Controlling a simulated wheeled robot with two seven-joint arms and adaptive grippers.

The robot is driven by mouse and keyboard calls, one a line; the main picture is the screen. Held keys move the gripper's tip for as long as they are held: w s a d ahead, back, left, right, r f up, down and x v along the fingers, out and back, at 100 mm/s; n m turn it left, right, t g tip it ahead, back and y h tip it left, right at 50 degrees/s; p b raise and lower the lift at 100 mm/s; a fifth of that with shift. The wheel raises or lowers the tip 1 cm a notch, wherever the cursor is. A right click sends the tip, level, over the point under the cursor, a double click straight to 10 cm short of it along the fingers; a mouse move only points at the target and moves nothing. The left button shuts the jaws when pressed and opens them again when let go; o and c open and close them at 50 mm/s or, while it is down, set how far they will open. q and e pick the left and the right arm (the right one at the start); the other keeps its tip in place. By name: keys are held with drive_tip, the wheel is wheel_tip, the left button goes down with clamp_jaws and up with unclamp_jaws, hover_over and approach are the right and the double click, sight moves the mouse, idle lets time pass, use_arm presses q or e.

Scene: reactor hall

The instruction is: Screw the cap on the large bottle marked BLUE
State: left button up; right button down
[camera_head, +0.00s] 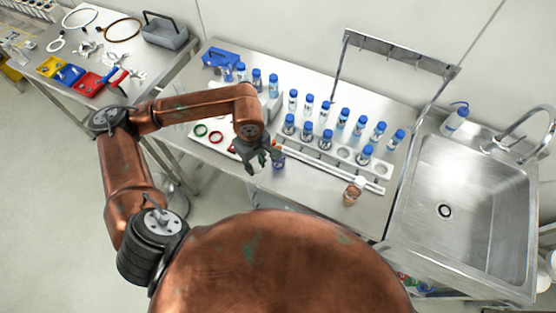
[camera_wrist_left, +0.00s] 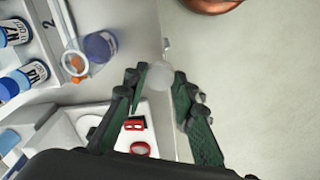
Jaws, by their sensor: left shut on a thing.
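My left gripper (camera_head: 262,160) is above the front edge of the steel bench. In the left wrist view its dark green fingers (camera_wrist_left: 165,88) are shut on a small, pale, translucent round thing (camera_wrist_left: 159,76); I cannot tell whether it is a cap. A short bottle with blue-violet contents (camera_head: 279,161) stands right beside the gripper, apart from the fingers in the left wrist view (camera_wrist_left: 100,46). No BLUE marking is readable on it. A similar small bottle with brown-orange contents (camera_head: 352,194) stands farther right. My right gripper is not in view.
A white rack (camera_head: 376,185) holds several blue-capped vials, with a white rod (camera_head: 320,166) along its front. Red (camera_head: 216,137) and green (camera_head: 200,130) rings lie left of the gripper. A sink (camera_head: 465,205) is at right, a side table with coloured bins (camera_head: 70,74) at left.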

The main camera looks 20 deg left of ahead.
use_arm(q)
drive_tip(key=shift+w+d+f+m+b, duration=0.1)
drive_tip(key=shift+w+d+m+b, duration=0.45)
drive_tip(key=shift+m, duration=1.5)
drive_tip(key=shift+w+d+f+m+b, duration=0.1)
drive_tip(key=shift+w+d+m+b, duration=0.45)
drive_tip(key=shift+m, duration=1.55)
drive_tip(key=shift+w+d+m+b, duration=0.15)
drive_tip(key=shift+w+m+b, duration=0.7)
drive_tip(key=shift+m, duration=1.2)
drive_tip(key=shift+w, duration=0.25)
